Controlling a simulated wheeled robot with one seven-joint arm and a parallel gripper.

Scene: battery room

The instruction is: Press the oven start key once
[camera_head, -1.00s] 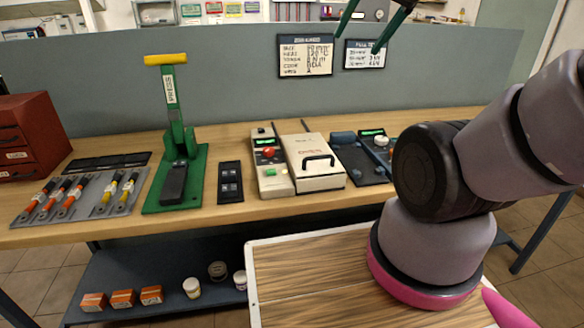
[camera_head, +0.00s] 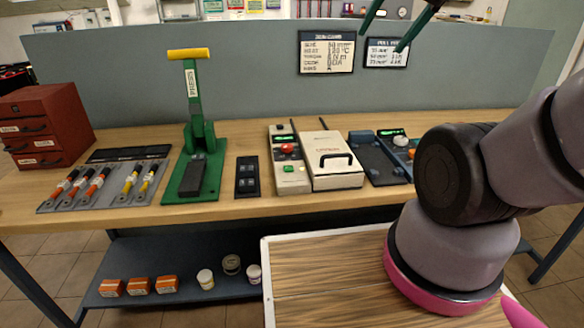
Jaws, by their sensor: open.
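The oven (camera_head: 332,163) is a beige box with a black handle on its lid, standing on the wooden bench. Its narrow control panel (camera_head: 286,184) is at its left side. The panel bears a green key (camera_head: 290,169), a red knob (camera_head: 287,148) and a small dark display. Lettering on the key is too small to read. My gripper (camera_head: 381,42) shows at the top edge as two dark green fingers, apart and empty. In the picture it is above and to the right of the oven, in front of the grey partition. The rest of my gripper is out of frame.
Left of the oven are a black switch plate (camera_head: 247,177), a green lever press (camera_head: 197,135), orange- and yellow-handled tools (camera_head: 100,185) and red drawers (camera_head: 45,125). A blue-grey device (camera_head: 375,160) stands close on the right. My arm covers the bench's right part.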

